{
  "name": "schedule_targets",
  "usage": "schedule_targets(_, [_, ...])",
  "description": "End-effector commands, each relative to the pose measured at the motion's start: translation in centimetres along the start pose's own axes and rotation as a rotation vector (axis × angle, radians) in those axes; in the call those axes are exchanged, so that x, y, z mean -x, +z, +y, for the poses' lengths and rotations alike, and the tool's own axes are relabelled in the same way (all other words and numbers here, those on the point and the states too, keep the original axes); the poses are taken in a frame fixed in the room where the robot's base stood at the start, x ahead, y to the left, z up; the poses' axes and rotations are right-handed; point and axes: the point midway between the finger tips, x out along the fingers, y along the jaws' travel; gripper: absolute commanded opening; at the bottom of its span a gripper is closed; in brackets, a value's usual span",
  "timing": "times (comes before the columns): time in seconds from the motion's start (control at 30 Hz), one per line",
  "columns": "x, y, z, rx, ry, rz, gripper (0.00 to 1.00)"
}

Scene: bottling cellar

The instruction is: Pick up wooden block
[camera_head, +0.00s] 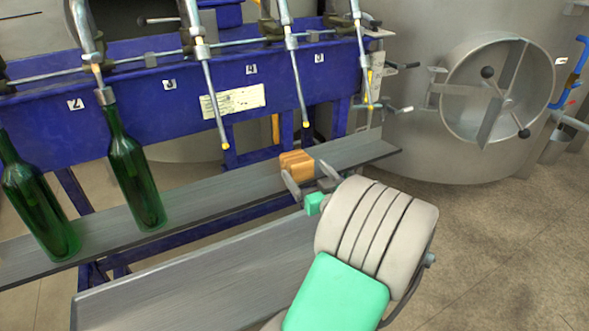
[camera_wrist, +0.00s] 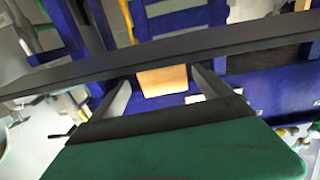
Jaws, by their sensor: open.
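The wooden block (camera_head: 296,165) is light brown and sits on the narrow grey shelf (camera_head: 190,207) of the blue filling machine, toward the shelf's right end. My gripper (camera_head: 309,183) is open in front of the block, with its two fingers pointing at it. In the wrist view the block (camera_wrist: 163,81) shows between the two fingers of my gripper (camera_wrist: 162,88), toward their tips. The fingers do not appear closed on it. I cannot tell whether either finger touches it.
Two green bottles, one at the left edge (camera_head: 40,205) and one beside it (camera_head: 135,175), stand on the shelf left of the block. Filling spouts (camera_head: 212,100) hang above the shelf. A lower grey ledge (camera_head: 200,285) runs in front. A steel tank (camera_head: 480,130) stands at right.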

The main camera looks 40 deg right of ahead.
Motion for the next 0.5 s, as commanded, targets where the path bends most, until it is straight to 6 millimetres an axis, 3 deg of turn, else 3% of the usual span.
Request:
schedule_targets(0.23, [-4.4,0.4,-0.5,0.001,-0.008,0.000,0.89])
schedule_targets(0.5, [-5.1,0.3,-0.3,-0.001,-0.002,-0.001,0.89])
